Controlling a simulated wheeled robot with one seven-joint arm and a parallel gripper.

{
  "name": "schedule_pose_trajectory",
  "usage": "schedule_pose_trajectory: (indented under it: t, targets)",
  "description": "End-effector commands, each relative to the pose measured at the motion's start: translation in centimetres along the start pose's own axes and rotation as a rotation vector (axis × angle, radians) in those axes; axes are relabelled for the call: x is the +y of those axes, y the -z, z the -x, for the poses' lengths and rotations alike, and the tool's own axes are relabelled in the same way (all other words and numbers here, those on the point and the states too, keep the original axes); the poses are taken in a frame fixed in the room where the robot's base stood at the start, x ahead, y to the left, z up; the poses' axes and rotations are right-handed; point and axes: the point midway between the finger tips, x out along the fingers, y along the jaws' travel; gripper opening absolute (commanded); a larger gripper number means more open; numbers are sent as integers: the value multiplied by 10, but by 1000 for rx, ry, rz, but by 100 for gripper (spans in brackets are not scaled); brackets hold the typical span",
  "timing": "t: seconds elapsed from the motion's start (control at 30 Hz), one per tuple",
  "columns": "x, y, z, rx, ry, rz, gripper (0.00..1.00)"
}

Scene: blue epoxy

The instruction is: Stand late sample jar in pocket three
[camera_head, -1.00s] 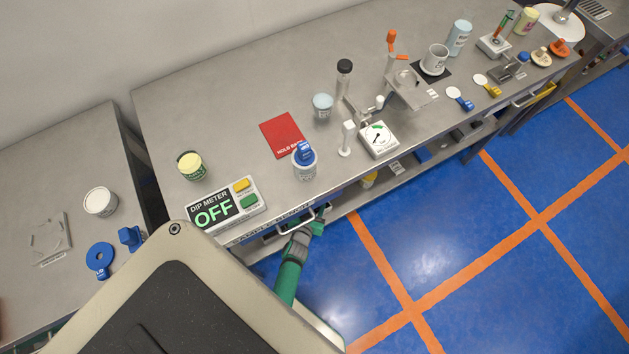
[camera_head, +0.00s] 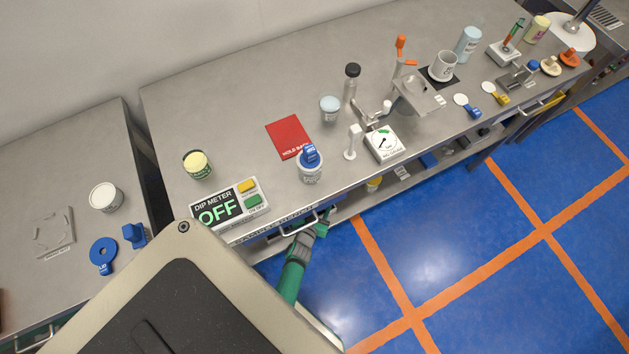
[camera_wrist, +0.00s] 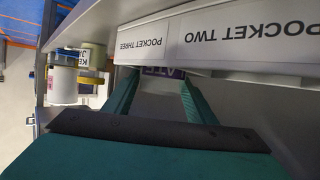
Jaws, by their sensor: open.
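My gripper (camera_head: 322,224) is low at the bench's front edge, beside a drawer handle, in the head view. In the wrist view my gripper (camera_wrist: 158,82) is open, its two green fingers apart. A purple label (camera_wrist: 165,72) with partly hidden, upside-down lettering shows between and beyond the fingers; I cannot tell whether it belongs to the late sample jar. An upside-down "POCKET THREE" label (camera_wrist: 140,43) is on a pale strip just beyond the fingers, with a "POCKET TWO" label (camera_wrist: 227,37) to its right.
Jars (camera_wrist: 62,85) stand at the left of the wrist view, one with a partly readable label. On the bench are a dip meter (camera_head: 225,203) reading OFF, a red mat (camera_head: 288,136), a blue-topped jar (camera_head: 311,172) and a dial gauge (camera_head: 384,143). Blue floor lies in front.

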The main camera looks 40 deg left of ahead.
Motion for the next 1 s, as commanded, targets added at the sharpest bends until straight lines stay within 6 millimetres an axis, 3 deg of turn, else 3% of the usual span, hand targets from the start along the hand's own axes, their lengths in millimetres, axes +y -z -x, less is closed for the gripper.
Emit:
schedule_pose_trajectory:
  t: [0.03, 0.3, 0.6, 0.8, 1.0]
  targets:
    - [0, -9, 6, -27, 1, -3, 66]
    - [-9, -5, 46, -23, 15, 2, 66]
    - [-4, -2, 100, -19, 9, 1, 66]
    - [-2, 0, 120, -16, 4, 0, 66]
    - [-1, 1, 125, -14, 3, 0, 66]
